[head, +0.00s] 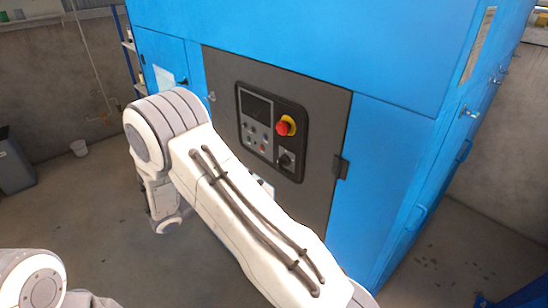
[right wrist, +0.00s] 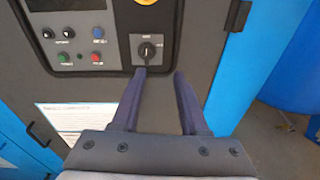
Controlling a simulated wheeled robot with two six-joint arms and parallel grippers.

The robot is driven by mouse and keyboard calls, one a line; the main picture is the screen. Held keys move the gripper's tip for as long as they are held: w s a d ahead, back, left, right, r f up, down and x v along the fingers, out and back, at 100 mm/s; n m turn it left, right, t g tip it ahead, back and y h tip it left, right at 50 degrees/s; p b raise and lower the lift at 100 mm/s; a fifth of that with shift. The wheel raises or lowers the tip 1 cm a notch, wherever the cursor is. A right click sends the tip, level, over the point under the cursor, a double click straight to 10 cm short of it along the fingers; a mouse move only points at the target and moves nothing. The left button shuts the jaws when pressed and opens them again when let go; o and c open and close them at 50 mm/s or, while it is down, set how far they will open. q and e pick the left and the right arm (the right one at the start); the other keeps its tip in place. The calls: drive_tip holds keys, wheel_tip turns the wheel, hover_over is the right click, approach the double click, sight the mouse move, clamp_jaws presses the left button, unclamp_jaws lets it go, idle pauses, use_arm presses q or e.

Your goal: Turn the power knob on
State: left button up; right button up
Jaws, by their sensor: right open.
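The power knob (right wrist: 147,50) is a small black rotary knob on a pale plate, at the lower right of the black control panel (right wrist: 118,66). It also shows in the head view (head: 286,160). Its white mark looks roughly upright; the small lettering is hard to read. My right gripper (right wrist: 160,74) is open and empty, its two dark fingers pointing toward the panel. In the wrist view the left fingertip appears just below the knob and the right one lower right of it. I cannot tell whether they touch. My white right arm hides the gripper in the head view. My left gripper is out of view.
A red emergency stop button (head: 285,126) on a yellow base sits above the knob. A screen (head: 256,106) and several small buttons lie to the left. The panel is on a grey door (head: 316,105) of a blue cabinet (head: 390,140), with a black latch (head: 341,167) at right.

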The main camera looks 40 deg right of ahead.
sight(278, 160)
drive_tip(key=shift+n+t+h, duration=0.6)
drive_tip(key=shift+n+t, duration=0.1)
drive_tip(key=w+d+p, duration=0.1)
drive_tip(key=d, duration=0.3)
drive_tip(key=w+d+p, duration=0.1)
drive_tip(key=d+p, duration=0.1)
drive_tip(key=d, duration=0.1)
drive_tip(key=w+d+p, duration=0.1)
drive_tip(key=d, duration=0.3)
drive_tip(key=shift+d+f+p, duration=0.3)
drive_tip(key=shift+d+p, duration=0.05)
clamp_jaws()
